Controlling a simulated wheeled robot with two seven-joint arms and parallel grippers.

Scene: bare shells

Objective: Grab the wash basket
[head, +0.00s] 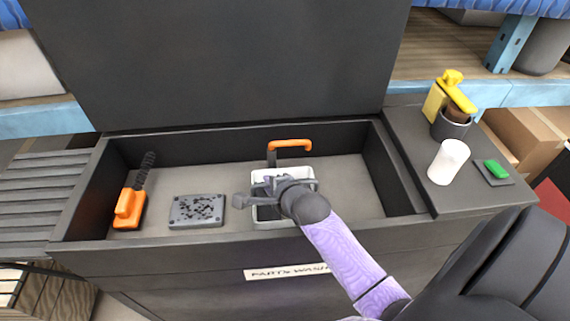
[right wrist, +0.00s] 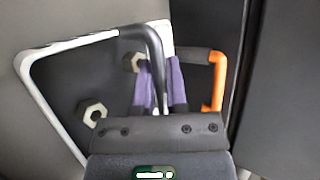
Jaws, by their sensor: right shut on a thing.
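The wash basket (head: 257,213) is a small pale-rimmed box in the grey sink, right of its middle. In the right wrist view its white rim (right wrist: 48,105) surrounds a dark inside with metal nuts. My right gripper (head: 275,184) is over the basket and hides much of its inside. In the right wrist view its purple fingers (right wrist: 162,85) are shut on a dark bent bar over the basket. An orange-ended handle (head: 290,143) stands at the basket's far side; I cannot tell how it joins. My left gripper is not in view.
The parts-washer sink (head: 345,180) has raised walls and an upright dark lid (head: 220,70). An orange-handled brush (head: 127,208) and a speckled grey block (head: 197,210) lie left of the basket.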

